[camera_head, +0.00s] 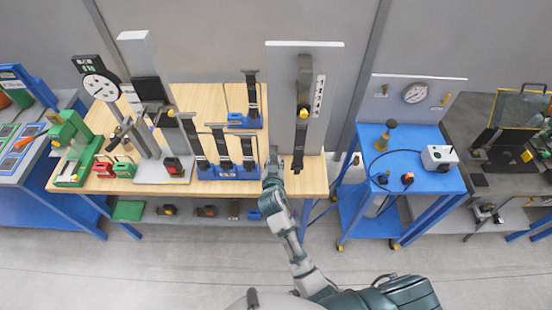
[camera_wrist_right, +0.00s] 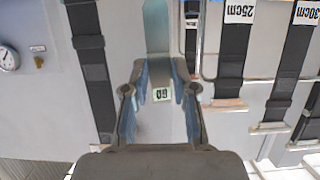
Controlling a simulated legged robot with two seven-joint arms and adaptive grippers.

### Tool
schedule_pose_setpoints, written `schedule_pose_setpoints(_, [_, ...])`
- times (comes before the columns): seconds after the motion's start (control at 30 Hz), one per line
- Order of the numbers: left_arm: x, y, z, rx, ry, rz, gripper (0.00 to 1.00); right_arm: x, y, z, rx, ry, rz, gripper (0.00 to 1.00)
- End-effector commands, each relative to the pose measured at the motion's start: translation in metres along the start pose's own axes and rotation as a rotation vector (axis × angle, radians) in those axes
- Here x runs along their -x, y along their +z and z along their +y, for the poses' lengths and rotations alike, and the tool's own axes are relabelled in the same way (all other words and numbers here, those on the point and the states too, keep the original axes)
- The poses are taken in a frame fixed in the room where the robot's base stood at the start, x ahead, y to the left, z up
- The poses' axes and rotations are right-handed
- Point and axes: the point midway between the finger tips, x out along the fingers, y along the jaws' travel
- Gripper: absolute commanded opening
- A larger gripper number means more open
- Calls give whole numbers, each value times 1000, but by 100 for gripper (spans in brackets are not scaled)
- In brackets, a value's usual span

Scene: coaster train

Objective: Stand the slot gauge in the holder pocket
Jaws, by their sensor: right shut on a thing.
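My right gripper (camera_head: 272,160) is over the front edge of the wooden bench, just right of the strap stand. In the wrist view the right gripper (camera_wrist_right: 160,95) is shut on a thin, pale grey-blue strip, which I take for the slot gauge (camera_wrist_right: 158,35). The strip runs up the picture between the two fingers. In the head view the gauge is too small to make out. I cannot tell which part is the holder pocket. My left gripper is in neither view.
A blue strap stand (camera_head: 238,173) with several black straps stands left of the gripper. A tall grey panel (camera_head: 275,75) with a black strap (camera_head: 301,125) stands behind right. A smaller blue stand (camera_head: 243,121) sits farther back. A blue cart (camera_head: 405,175) is right of the bench.

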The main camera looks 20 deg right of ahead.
Motion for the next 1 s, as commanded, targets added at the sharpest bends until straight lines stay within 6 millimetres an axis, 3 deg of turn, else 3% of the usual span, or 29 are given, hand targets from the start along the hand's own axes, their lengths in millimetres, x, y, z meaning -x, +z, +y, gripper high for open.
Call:
schedule_pose_setpoints(0.5, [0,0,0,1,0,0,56,30,6,0,-2,-1,3,0])
schedule_pose_setpoints(0.87, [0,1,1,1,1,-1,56,32,7,0,-1,-1,3,0])
schedule_pose_setpoints(1.0, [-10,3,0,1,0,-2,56,31,17,9,4,-10,5,0])
